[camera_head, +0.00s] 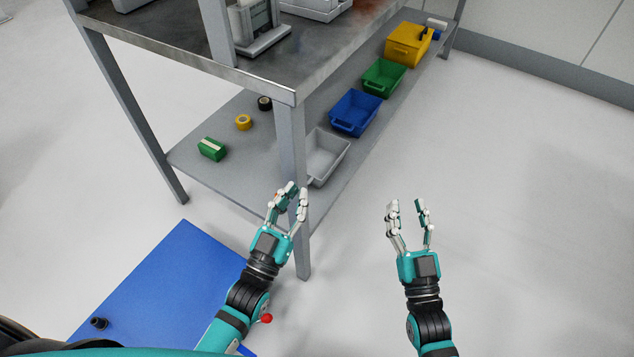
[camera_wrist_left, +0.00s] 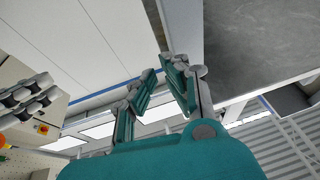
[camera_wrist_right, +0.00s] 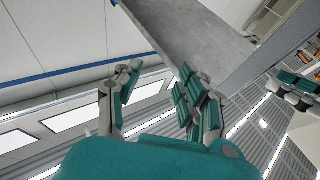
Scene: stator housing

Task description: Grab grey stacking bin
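The grey stacking bin (camera_head: 326,156) sits on the lower shelf of the metal workbench in the head view, at the near end of a row of bins. It is partly hidden by the front table leg. My left gripper (camera_head: 289,192) is open and empty in front of that leg, below and left of the bin in the picture. My right gripper (camera_head: 407,207) is open and empty over the floor, right of the bin. The left wrist view shows open left fingers (camera_wrist_left: 152,84). The right wrist view shows open right fingers (camera_wrist_right: 155,85). Neither wrist view shows the bin.
Blue (camera_head: 354,113), green (camera_head: 384,78) and yellow (camera_head: 408,45) bins line the shelf (camera_head: 240,177) behind it. The table leg (camera_head: 291,150) stands close to my left gripper. A blue mat (camera_head: 165,290) lies on the floor at left. Floor at right is clear.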

